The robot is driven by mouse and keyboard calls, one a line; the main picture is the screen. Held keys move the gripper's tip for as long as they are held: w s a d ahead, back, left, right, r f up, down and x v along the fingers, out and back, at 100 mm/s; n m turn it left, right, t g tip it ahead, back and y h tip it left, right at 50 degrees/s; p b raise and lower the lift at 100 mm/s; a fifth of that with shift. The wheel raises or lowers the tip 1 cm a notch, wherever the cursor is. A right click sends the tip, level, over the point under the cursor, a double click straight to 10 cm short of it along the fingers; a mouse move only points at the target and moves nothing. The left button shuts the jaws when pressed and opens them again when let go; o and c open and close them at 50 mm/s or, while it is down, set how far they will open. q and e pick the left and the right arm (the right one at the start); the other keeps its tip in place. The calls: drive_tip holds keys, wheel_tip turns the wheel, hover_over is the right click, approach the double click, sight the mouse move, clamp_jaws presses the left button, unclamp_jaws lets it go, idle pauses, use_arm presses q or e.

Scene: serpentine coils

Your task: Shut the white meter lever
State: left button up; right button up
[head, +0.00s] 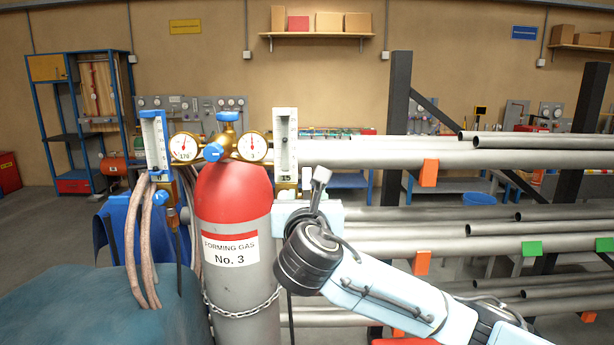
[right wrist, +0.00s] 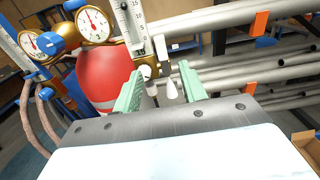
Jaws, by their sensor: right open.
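The right-hand meter (head: 285,140) is a clear upright tube with a white top, beside the red-topped gas cylinder (head: 232,190). It also shows in the right wrist view (right wrist: 130,25). Below it, in the right wrist view, the white lever (right wrist: 171,90) shows as a pale tapered piece pointing toward the camera. My right gripper (right wrist: 163,88) is open, with its green fingers on either side of the white parts; contact cannot be told. In the head view my right gripper (head: 303,203) is just under the meter, and its hand hides the lever. My left gripper is out of view.
A blue-capped meter (head: 155,145) stands left of two round gauges (head: 184,147). Brown hoses (head: 140,245) hang below it, near a teal surface (head: 90,310). A chain (head: 240,312) wraps the cylinder. A rack of long steel pipes (head: 400,158) lies close behind and right.

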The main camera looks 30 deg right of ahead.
sight(307, 176)
drive_tip(key=p+x, duration=0.2)
drive_tip(key=x, duration=1)
drive_tip(key=shift+w+f, duration=0.1)
drive_tip(key=shift+w, duration=0.15)
clamp_jaws()
